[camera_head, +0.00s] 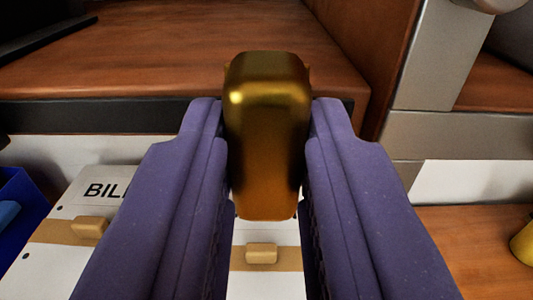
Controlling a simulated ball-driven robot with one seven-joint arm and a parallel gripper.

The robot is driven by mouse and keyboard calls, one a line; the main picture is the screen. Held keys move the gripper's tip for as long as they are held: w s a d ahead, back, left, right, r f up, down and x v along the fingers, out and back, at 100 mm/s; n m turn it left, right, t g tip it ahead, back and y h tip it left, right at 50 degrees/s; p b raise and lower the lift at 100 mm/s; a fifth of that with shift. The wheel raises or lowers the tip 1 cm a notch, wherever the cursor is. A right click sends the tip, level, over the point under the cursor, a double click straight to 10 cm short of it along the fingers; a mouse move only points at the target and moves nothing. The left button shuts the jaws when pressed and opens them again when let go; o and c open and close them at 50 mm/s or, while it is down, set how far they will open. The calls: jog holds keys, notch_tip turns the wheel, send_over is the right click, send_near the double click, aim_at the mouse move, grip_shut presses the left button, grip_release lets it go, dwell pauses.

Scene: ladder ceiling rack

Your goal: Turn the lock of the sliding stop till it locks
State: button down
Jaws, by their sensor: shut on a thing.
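A brass-coloured block with rounded edges (267,135) stands upright at the middle of the view; it looks like the lock of the sliding stop. My gripper (267,150) has its two purple fingers on either side of the block, shut on it. What the block is mounted on is hidden behind it and the fingers, so I cannot tell how far it is turned.
A brown wooden shelf (190,45) with a dark front edge lies behind the block. A grey metal upright (425,60) stands at the right. A white panel marked "BIL" (95,215) with small tan blocks (90,227) lies below. A blue container (22,225) is at the left edge, and a yellow object (523,240) at the right edge.

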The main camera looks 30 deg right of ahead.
jog(key=shift+f, duration=0.1)
jog(key=c, duration=1)
grip_release()
jog(key=shift+o, duration=0.2)
jog(key=p+v, duration=0.2)
jog(key=v, duration=0.5)
jog(key=shift+s+a, duration=0.2)
jog(key=shift+s, duration=0.15)
